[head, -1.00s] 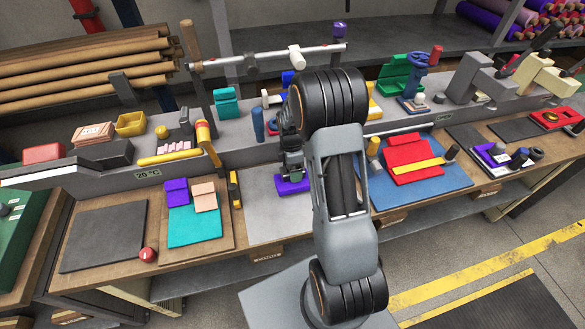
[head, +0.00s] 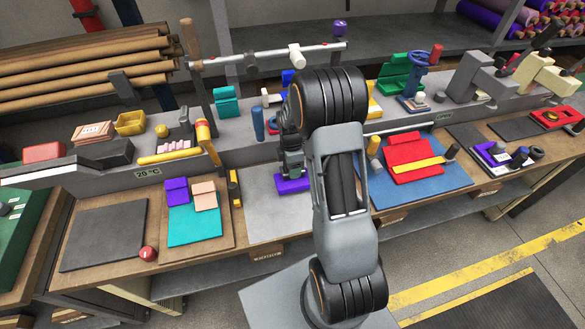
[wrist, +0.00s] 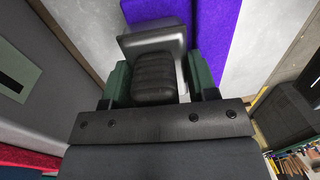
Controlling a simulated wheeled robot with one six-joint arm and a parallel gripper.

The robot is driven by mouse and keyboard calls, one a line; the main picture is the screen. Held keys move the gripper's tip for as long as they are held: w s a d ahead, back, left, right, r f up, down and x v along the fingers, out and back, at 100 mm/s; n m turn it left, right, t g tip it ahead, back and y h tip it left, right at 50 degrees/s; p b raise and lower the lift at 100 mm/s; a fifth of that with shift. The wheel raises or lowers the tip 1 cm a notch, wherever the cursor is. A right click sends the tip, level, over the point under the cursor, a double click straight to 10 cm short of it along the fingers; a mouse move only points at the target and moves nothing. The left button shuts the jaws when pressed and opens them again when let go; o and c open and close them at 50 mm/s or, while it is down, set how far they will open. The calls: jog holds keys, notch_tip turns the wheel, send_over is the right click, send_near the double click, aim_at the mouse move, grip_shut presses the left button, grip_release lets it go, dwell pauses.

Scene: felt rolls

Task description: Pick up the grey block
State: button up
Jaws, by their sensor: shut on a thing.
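The grey block (wrist: 150,42) shows in the wrist view as a light grey body with a black ridged part (wrist: 155,78) on the side nearest the camera. The green finger pads of my gripper (wrist: 157,82) press on either side of the ridged part, so the gripper is shut on it. A purple felt piece (wrist: 212,25) lies beyond and below the block. In the head view my gripper (head: 291,166) is just above the purple felt (head: 292,184). The block is not clearly separable from the gripper there. I cannot tell the gap beneath it.
A grey mat (head: 278,215) lies under the purple felt. A yellow tool (head: 234,188) and teal felt (head: 194,227) are to the left. Red felt (head: 408,158) on a blue mat is to the right. A blue cylinder (head: 258,123) stands behind, left of my gripper.

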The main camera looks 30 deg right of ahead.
jog(key=shift+r, duration=0.45)
notch_tip(320, 180, up, 2)
jog(key=shift+r+b, duration=0.15)
jog(key=shift+b, duration=0.55)
jog(key=s+a+r+b, duration=0.2)
jog(key=s+a+r, duration=0.4)
jog(key=s+r, duration=0.4)
jog(key=shift+s, duration=1.25)
jog(key=shift+a, duration=0.1)
jog(key=shift+f, duration=0.1)
